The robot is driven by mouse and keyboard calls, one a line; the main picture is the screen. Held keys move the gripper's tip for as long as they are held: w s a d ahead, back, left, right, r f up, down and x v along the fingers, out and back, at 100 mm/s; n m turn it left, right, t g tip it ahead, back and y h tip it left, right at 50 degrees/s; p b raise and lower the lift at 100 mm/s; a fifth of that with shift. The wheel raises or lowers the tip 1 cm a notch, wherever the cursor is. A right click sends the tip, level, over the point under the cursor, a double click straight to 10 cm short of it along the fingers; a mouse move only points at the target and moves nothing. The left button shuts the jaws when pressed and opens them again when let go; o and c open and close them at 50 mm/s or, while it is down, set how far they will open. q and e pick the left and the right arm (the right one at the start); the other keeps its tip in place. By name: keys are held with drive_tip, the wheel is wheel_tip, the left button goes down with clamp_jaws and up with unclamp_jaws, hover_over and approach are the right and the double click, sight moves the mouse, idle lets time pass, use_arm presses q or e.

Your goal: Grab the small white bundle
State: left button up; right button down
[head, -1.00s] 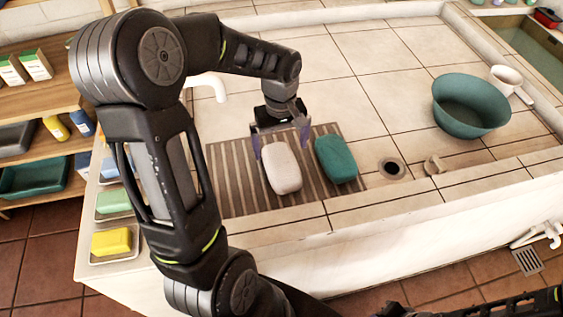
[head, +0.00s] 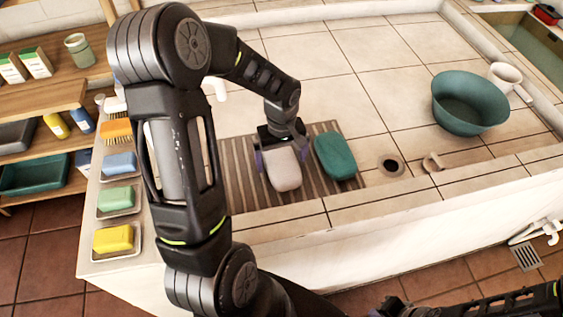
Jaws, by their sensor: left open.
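The small white bundle (head: 284,172) lies on a brown slatted mat (head: 240,182) on the tiled counter. It is pale, rounded and oblong. My left gripper (head: 280,150) is open above its far end, with one finger on each side of the bundle. The gripper body hides the bundle's far end, and I cannot tell whether the fingers touch it. A teal bundle (head: 335,156) of similar shape lies on the mat just to the right. My right gripper is not in view.
A drain hole (head: 391,165) is right of the mat. Soap dishes with yellow (head: 113,238), green (head: 116,198) and blue (head: 120,162) bars line the left edge. Tiles behind the mat are clear.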

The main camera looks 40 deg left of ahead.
sight(281, 158)
use_arm(q)
drive_tip(key=shift+f, duration=0.55)
drive_tip(key=shift+c, duration=0.4)
drive_tip(key=c, duration=1.4)
drive_tip(key=shift+r, duration=0.15)
wheel_tip(281, 158, up, 10)
drive_tip(key=shift+f+b, duration=0.1)
drive_tip(key=shift+b, duration=0.25)
